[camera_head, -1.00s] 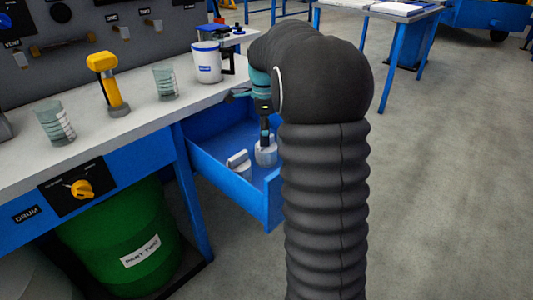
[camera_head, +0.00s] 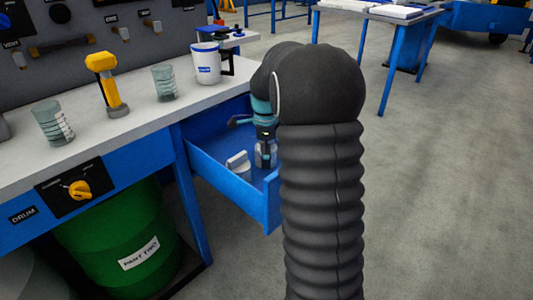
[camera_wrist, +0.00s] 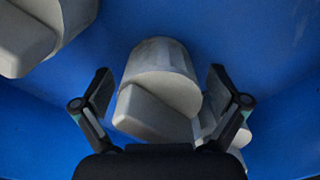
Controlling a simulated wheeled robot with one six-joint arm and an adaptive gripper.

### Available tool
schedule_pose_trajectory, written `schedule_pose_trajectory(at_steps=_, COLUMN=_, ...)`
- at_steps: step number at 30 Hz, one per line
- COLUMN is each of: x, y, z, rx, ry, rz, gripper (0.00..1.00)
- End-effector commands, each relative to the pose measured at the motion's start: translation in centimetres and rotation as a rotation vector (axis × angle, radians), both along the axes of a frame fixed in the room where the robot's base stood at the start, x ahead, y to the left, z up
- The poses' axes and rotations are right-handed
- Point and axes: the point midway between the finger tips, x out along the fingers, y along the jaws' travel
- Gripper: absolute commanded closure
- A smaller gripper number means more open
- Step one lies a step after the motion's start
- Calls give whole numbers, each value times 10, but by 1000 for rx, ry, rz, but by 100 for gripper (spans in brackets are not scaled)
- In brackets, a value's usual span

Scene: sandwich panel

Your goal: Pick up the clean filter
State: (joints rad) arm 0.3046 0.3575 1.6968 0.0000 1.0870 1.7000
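A pale grey filter (camera_wrist: 160,65) with a raised grip bar stands in the blue drawer (camera_head: 205,172). In the wrist view it sits between the two open fingers of my gripper (camera_wrist: 160,90), with gaps visible on both sides. In the head view my gripper (camera_head: 266,155) reaches down into the drawer over this filter, which is largely hidden. A second, similar pale piece (camera_head: 238,164) lies to its left in the drawer; it also shows in the wrist view's upper left (camera_wrist: 30,35). I cannot tell from its look which one is clean.
Another pale part (camera_wrist: 235,130) shows partly behind the right finger. The drawer walls surround my gripper. The bench above holds a white bucket (camera_head: 206,63), two glass beakers (camera_head: 164,82) and a yellow-handled tool (camera_head: 107,84). A green drum (camera_head: 120,235) stands below.

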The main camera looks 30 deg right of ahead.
Motion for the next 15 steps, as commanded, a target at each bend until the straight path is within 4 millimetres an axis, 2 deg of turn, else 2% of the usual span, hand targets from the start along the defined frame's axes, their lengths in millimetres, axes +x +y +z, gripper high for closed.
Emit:
schedule_pose_trajectory(at_steps=1, x=0, y=0, z=0, rx=0, ry=0, rz=0, gripper=12)
schedule_pose_trajectory(at_steps=6, x=0, y=0, z=0, rx=0, ry=0, rz=0, gripper=55)
schedule_pose_trajectory(at_steps=8, x=0, y=0, z=0, rx=0, ry=0, rz=0, gripper=69)
schedule_pose_trajectory(at_steps=15, x=0, y=0, z=1, rx=0, ry=0, rz=0, gripper=69)
